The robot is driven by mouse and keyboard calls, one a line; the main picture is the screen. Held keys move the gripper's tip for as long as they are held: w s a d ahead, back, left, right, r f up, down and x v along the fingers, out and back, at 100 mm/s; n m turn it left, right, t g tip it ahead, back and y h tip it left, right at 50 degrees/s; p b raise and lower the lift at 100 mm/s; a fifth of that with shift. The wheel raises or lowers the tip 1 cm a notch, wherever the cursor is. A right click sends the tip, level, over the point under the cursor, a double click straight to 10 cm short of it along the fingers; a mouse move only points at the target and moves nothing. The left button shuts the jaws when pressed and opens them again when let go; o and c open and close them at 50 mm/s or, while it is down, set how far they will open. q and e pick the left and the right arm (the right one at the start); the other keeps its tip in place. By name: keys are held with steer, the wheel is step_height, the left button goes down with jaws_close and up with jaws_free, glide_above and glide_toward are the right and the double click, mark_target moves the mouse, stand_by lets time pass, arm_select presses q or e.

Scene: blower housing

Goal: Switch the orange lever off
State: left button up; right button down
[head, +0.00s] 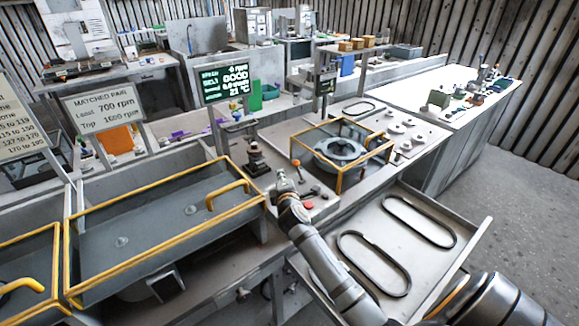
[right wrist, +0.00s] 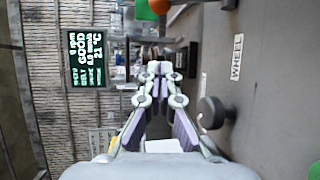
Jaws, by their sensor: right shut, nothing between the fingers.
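The orange lever shows in the head view as a small orange knob (head: 296,163) on a short stem, standing on the panel in front of the yellow-framed housing. In the right wrist view an orange ball (right wrist: 159,6) shows at the top edge, partly cut off, beyond the fingertips. My right gripper (head: 281,178) is shut and empty, just left of and nearer than the orange knob. Its fingers (right wrist: 160,68) are together in the right wrist view, apart from the ball. The lever's base is partly hidden. My left gripper is not in view.
A red-orange button (head: 308,205) and a dark lever (head: 314,190) sit close by. A black knob (right wrist: 212,112) is beside the WHEEL label (right wrist: 237,57). The yellow-framed housing (head: 340,183) stands behind. A display (head: 226,84) reads GOOD. A tray (head: 345,215) holds two belts.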

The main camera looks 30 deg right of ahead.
mark_target(299, 171)
steer(key=x, duration=0.5)
steer(key=shift+w+d, duration=0.2)
steer(key=shift+w, duration=0.2)
steer(key=d+p, duration=0.1)
steer(key=s+d+p, duration=0.1)
steer(key=shift+s+d+r, duration=0.15)
steer(key=shift+s+d, duration=0.1)
steer(key=shift+d, duration=0.05)
steer(key=shift+s+d+r, duration=0.1)
steer(key=shift+s+d, duration=0.2)
steer(key=shift+s, duration=0.15)
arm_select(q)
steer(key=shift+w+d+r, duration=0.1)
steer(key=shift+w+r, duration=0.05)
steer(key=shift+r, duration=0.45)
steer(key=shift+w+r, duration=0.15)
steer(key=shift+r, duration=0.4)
arm_select(e)
steer(key=shift+w, duration=0.1)
steer(key=shift+a, duration=0.1)
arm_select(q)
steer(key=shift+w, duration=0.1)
